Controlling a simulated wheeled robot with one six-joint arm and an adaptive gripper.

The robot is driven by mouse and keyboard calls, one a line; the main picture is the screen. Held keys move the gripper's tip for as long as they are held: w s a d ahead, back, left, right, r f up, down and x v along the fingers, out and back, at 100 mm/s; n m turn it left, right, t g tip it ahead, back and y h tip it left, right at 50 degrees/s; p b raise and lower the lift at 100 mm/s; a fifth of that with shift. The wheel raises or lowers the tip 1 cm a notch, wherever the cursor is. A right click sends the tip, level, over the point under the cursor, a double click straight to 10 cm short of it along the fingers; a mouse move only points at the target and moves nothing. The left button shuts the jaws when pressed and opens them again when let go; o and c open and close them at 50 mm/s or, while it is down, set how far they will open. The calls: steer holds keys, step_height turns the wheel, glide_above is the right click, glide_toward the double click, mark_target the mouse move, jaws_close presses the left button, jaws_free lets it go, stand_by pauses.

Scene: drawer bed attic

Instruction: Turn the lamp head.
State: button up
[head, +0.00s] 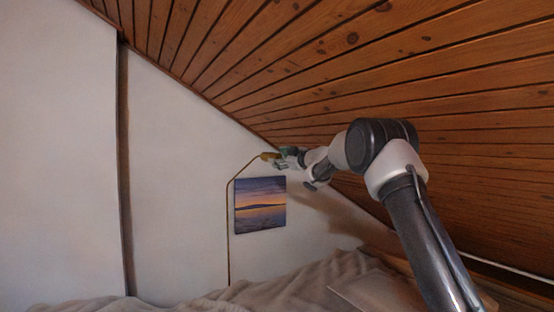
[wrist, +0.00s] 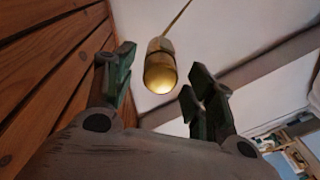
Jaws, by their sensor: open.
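The brass lamp head (head: 268,156) hangs at the top of a thin bent brass pole (head: 228,230) in the head view. In the wrist view the lamp head (wrist: 160,68) is a rounded gold cylinder with its end facing the camera. My gripper (head: 280,160) is close to the lamp head, just to its right in the head view. Its two green-padded fingers (wrist: 158,85) are spread apart, with the lamp head showing in the gap between them. I see no finger clearly touching it. In the head view the fingertips are small and partly overlap the lamp head.
A sloping wooden plank ceiling (head: 400,80) comes down close above and to the right of my arm. A sunset picture (head: 260,205) hangs on the white wall behind. A rumpled bed cover (head: 270,290) lies below. The left wall area is free.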

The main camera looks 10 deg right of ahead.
steer(key=shift+x, duration=1.05)
steer(key=c, duration=1)
steer(key=shift+m, duration=3)
steer(key=o, duration=1)
